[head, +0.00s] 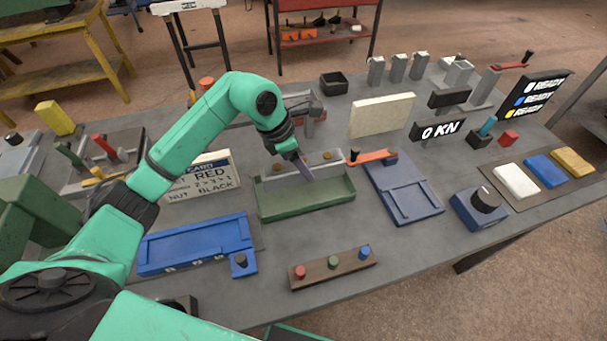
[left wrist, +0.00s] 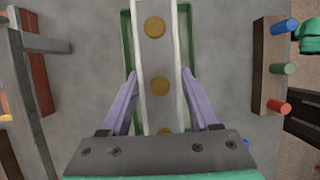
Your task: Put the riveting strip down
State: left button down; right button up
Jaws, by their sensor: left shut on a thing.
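The riveting strip is a grey channel with pale edges and brass discs. It shows in the head view (head: 327,156) and in the left wrist view (left wrist: 158,58). My left gripper (head: 303,170) is shut on it, with a purple finger against each long side in the left wrist view (left wrist: 160,76). The strip lies over the green tray (head: 308,202), along its far side in the head view. I cannot tell whether it touches the tray. The gripper hides part of the strip. My right gripper is not in view.
A blue tray (head: 195,248) lies left of the green tray and a blue plate (head: 408,192) right of it. A wooden block with coloured buttons (head: 333,268) sits in front. A card sign (head: 203,180) and a cream panel (head: 381,116) stand nearby.

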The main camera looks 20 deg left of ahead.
pick_arm(q)
jog(key=f, duration=0.3)
jog(key=shift+w, duration=0.35)
jog(key=f, duration=0.1)
jog(key=f+p, duration=0.1)
jog(key=f, duration=0.1)
jog(key=shift+s+f, duration=0.3)
jog(key=shift+w+f, duration=0.1)
jog(key=shift+w, duration=0.05)
jog(key=shift+f, duration=0.15)
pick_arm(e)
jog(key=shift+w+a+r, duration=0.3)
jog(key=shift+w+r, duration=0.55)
pick_arm(q)
jog(key=shift+c, duration=0.6)
grip_release()
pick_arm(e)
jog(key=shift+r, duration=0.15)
